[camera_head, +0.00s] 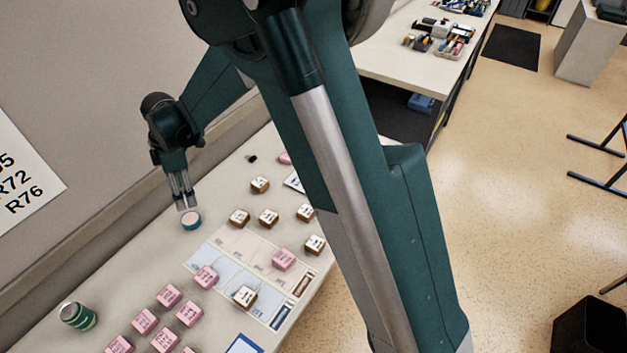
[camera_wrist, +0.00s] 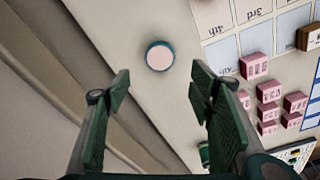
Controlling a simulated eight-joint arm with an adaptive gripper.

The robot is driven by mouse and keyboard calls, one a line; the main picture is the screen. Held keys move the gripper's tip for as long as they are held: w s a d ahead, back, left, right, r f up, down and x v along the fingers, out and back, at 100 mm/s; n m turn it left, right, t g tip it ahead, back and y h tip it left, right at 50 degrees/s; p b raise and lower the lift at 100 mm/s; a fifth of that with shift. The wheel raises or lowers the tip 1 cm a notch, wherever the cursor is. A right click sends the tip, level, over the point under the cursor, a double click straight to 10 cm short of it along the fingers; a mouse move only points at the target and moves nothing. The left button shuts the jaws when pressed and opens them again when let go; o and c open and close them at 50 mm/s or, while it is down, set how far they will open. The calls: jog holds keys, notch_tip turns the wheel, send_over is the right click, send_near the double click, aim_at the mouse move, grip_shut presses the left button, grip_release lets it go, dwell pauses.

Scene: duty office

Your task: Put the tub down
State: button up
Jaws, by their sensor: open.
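The tub (camera_head: 191,219) is a small round teal container with a pale pink top. It stands upright on the light tabletop (camera_head: 228,196), beside the corner of a printed grid sheet (camera_head: 222,245). My gripper (camera_head: 184,203) is just behind and above it in the head view. In the wrist view the tub (camera_wrist: 160,56) lies ahead of the fingertips, centred between their lines. My gripper (camera_wrist: 158,85) is open there, its two fingers wide apart with nothing between them. The tub looks apart from both fingers.
Pink blocks (camera_head: 168,295) and brown blocks (camera_head: 268,217) with white tops stand on and around the sheet. A green can (camera_head: 78,316) stands at the lower left. A wall (camera_head: 120,190) runs along the table's left edge. Bare tabletop lies between can and tub.

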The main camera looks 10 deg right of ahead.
jog(key=shift+d, duration=0.1)
jog(key=s+d+r+m+t, duration=0.1)
jog(key=s+d+r+m, duration=0.15)
jog(key=d+r, duration=0.5)
jog(key=s+d+r+m+t, duration=0.15)
jog(key=d+r+m, duration=0.3)
jog(key=d, duration=0.55)
jog(key=s+d+r+m+t, duration=0.1)
jog(key=s+d+r+m, duration=0.2)
jog(key=d+r, duration=0.45)
jog(key=s+d+m+t+h, duration=0.1)
jog(key=s+d+m+t, duration=0.3)
jog(key=s+d+m, duration=0.7)
jog(key=s+d, duration=0.9)
jog(key=d, duration=0.2)
jog(key=shift+s+d+m, duration=0.2)
jog(key=shift+d+m, duration=0.1)
jog(key=shift+d, duration=0.05)
